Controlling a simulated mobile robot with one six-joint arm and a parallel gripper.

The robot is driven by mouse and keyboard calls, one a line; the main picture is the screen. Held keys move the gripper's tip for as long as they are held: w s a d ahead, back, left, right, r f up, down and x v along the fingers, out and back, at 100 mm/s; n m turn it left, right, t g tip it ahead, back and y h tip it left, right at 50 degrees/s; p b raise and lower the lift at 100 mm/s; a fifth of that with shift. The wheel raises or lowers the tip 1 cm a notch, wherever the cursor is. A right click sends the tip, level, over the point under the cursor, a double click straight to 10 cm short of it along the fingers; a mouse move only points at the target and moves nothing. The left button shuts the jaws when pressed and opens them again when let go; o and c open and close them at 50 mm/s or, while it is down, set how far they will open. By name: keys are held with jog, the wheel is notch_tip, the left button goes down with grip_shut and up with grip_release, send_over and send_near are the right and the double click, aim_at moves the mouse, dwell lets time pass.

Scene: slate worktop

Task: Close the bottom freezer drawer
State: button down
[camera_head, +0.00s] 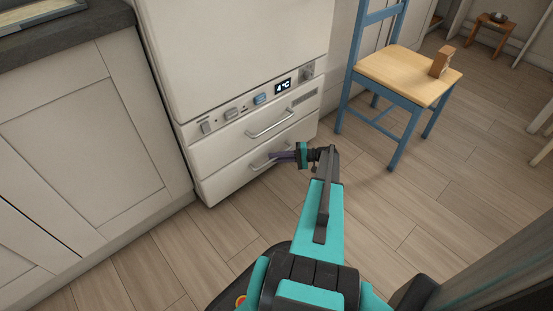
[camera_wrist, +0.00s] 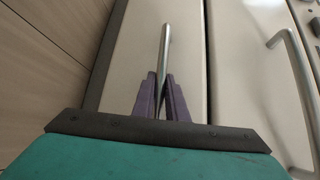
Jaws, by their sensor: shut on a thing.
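The bottom freezer drawer (camera_head: 236,169) is the lowest white front of the fridge-freezer in the head view. It looks about flush with the drawer above it; I cannot tell whether a small gap is left. Its metal bar handle (camera_wrist: 165,50) shows in the wrist view, running up from between my fingers. My gripper (camera_head: 274,156) is at this handle, its purple fingers closed around the bar. In the wrist view the fingers (camera_wrist: 161,92) stand on both sides of the bar.
The upper drawer (camera_head: 225,146) with its own handle (camera_head: 270,124) sits above, under a control panel reading 4°C (camera_head: 283,86). A grey cabinet (camera_head: 85,130) stands at left. A blue chair (camera_head: 408,75) with a small box (camera_head: 443,60) stands at right. Wood floor (camera_head: 190,250) in front is clear.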

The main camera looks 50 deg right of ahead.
jog(key=c, duration=1.8)
grip_release()
jog(key=shift+w, duration=0.3)
jog(key=shift+o, duration=0.2)
jog(key=shift+s, duration=0.15)
jog(key=p+v, duration=0.1)
jog(key=v, duration=1.2)
jog(key=shift+s+d, duration=0.25)
jog(key=shift+r, duration=0.1)
